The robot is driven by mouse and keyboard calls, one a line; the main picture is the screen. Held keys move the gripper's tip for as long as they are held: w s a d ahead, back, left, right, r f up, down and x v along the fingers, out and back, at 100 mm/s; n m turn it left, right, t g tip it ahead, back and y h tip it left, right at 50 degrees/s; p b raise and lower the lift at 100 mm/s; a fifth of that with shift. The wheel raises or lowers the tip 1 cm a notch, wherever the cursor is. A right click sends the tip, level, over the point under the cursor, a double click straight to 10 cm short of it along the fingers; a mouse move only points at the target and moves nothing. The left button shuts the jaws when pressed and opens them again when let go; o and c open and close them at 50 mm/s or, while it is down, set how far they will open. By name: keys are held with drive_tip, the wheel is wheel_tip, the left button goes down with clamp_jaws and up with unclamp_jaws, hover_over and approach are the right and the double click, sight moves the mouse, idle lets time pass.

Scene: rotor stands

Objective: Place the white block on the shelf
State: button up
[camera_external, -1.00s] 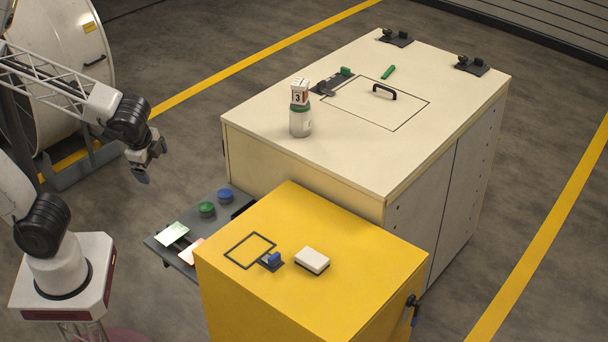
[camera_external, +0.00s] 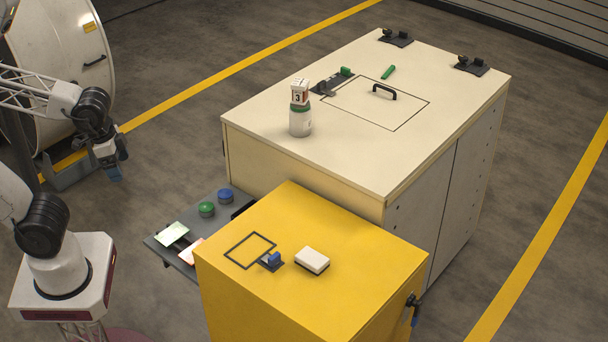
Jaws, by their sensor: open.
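A white block (camera_external: 312,260) with a dark lower edge lies on top of the yellow cabinet (camera_external: 365,250), right of a small blue-and-dark fitting. A second small white block marked 3 (camera_external: 299,93) sits on a green-rimmed white jar (camera_external: 300,122) on the cream cabinet. A grey shelf (camera_external: 165,246) juts out at the left of the yellow cabinet and carries a green button, a blue button and two flat cards. My gripper (camera_external: 114,172) is open, in the air at the left, well away from both blocks and above the floor. Its fingertips are small and partly unclear.
The cream cabinet (camera_external: 250,110) has a hatch with a black handle (camera_external: 384,91), a green stick (camera_external: 388,72) and dark clamps near its far edge. A large white drum (camera_external: 60,70) stands behind my arm.

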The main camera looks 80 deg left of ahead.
drive_tip(key=m+g, duration=0.3)
drive_tip(key=m, duration=0.6)
hover_over(312, 256)
wheel_tip(312, 256, down, 19)
drive_tip(key=shift+s+r, duration=0.1)
drive_tip(key=shift+s, duration=0.05)
drive_tip(key=shift+w+d+f, duration=0.1)
drive_tip(key=shift+w+f, duration=0.1)
drive_tip(key=shift+f, duration=0.1)
drive_tip(key=shift+f, duration=0.1)
drive_tip(key=shift+f, duration=1.15)
